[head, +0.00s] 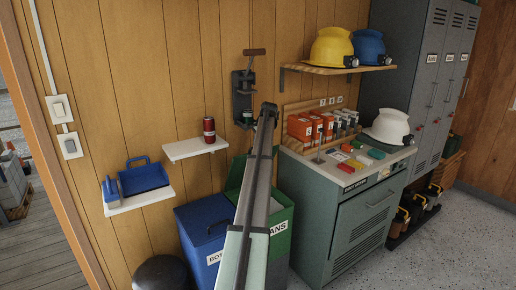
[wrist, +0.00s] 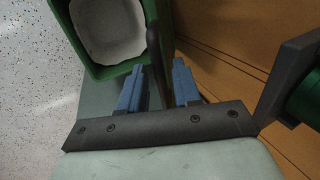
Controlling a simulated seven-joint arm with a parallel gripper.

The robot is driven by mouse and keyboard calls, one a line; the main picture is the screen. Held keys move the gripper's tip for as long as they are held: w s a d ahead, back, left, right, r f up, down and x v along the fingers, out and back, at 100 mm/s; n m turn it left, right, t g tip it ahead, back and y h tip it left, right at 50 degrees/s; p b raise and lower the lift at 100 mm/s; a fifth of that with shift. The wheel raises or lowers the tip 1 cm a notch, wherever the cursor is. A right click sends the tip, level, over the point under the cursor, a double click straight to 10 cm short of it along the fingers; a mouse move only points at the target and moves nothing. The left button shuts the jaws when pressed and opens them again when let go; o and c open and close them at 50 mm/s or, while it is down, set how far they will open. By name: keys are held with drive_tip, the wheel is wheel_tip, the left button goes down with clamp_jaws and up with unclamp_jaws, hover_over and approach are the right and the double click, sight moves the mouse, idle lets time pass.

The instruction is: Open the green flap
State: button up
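The green bin (head: 281,222), labelled "CANS", stands against the wood wall, partly hidden by my arm. Its green flap (head: 236,170) appears raised at the back, toward the wall. In the wrist view the bin's green rim (wrist: 95,70) surrounds an open mouth with a white liner inside. A dark panel seen edge-on, apparently the flap (wrist: 153,45), stands beside the mouth. My gripper (wrist: 159,80) has its blue fingers apart, one on each side of this panel, with narrow gaps showing. In the head view my gripper is hidden behind my arm.
A blue bin (head: 201,235) stands left of the green one. A can crusher (head: 243,95) is on the wall above, and a red can (head: 209,130) is on a white shelf (head: 190,150). A grey-green cabinet (head: 345,205) stands close on the right.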

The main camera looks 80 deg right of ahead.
drive_tip(key=v, duration=1.2)
drive_tip(key=w+a+f+n+g+y, duration=0.15)
drive_tip(key=w+a+f+n, duration=0.25)
drive_tip(key=w+a+f, duration=1.05)
drive_tip(key=w+a+f+n+g+y, duration=0.15)
drive_tip(key=w+a+f+n, duration=0.45)
drive_tip(key=a+f, duration=1.4)
drive_tip(key=w+a+f+n+y, duration=0.2)
drive_tip(key=w+a+f, duration=1.2)
drive_tip(key=a, duration=0.4)
drive_tip(key=s+a+f+n+g, duration=0.1)
drive_tip(key=s+a+f+n, duration=0.1)
drive_tip(key=a+f, duration=0.5)
drive_tip(key=s+a+f+n+g, duration=0.1)
drive_tip(key=s+a+f+n, duration=0.15)
drive_tip(key=a, duration=0.75)
drive_tip(key=s+a+f+n+g, duration=0.1)
drive_tip(key=a+f+n, duration=0.1)
drive_tip(key=a+f, duration=0.5)
drive_tip(key=s+a+f+n+g+h, duration=0.1)
drive_tip(key=s+a+n, duration=0.3)
drive_tip(key=s+a, duration=0.6)
drive_tip(key=s+a+f+n+g, duration=0.3)
drive_tip(key=s+a+f+n, duration=0.1)
drive_tip(key=s+a, duration=0.5)
drive_tip(key=shift+s+a+h, duration=0.4)
drive_tip(key=shift+s, duration=0.5)
